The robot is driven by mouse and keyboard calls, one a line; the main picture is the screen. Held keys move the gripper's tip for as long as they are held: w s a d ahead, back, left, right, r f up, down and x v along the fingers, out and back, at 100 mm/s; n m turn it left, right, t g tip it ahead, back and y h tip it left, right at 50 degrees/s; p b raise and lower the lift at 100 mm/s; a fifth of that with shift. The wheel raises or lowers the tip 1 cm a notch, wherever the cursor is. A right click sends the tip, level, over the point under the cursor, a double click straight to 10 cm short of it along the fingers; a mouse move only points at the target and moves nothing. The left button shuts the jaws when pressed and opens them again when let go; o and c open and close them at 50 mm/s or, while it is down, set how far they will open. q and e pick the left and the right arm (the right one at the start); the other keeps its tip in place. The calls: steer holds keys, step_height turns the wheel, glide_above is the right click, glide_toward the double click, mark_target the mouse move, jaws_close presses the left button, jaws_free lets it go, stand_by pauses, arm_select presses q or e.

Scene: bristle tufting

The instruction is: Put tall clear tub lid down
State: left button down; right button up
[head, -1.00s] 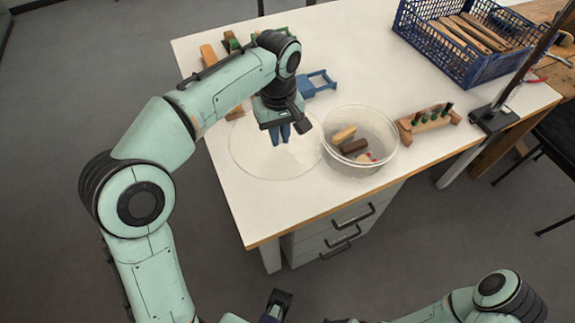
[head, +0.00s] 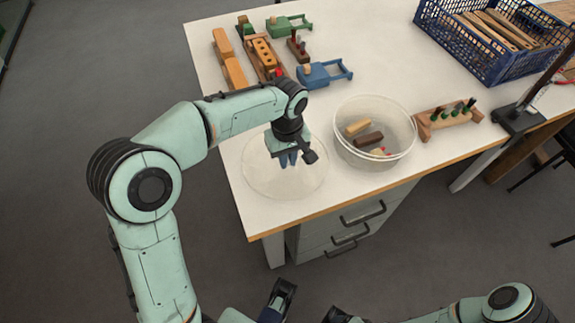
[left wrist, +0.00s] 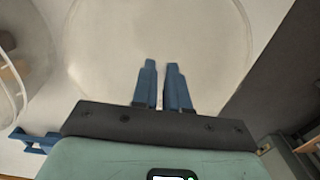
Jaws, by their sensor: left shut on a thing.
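The tall clear tub's lid (head: 262,181) is a thin, round, see-through disc, held level over the front left part of the white table. Its height above the tabletop is hard to judge. My left gripper (head: 288,160) points down with its blue fingers shut on the lid near its middle. In the left wrist view the fingers (left wrist: 162,85) are close together over the lid (left wrist: 105,35). The clear tub (head: 345,151) stands open to the right of the lid, with several small blocks inside. Parts of my right arm show at the bottom edge, but its fingertips are unclear.
Wooden blocks and a holder (head: 264,55), a green piece (head: 288,24) and a blue piece (head: 325,75) lie behind the lid. A pegged wooden rack (head: 447,118) and a stand base (head: 517,119) are right of the tub. A blue crate (head: 470,55) is back right.

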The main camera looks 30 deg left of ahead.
arm_select(q)
steer(key=shift+f+b, duration=0.35)
steer(key=shift+f, duration=1.5)
steer(key=shift+f, duration=0.15)
steer(key=c, duration=1.1)
jaws_free()
steer(key=shift+c, duration=0.2)
step_height(320, 180, up, 12)
steer(key=p, duration=0.2)
steer(key=shift+r+p, duration=0.2)
steer(key=shift+p, duration=0.2)
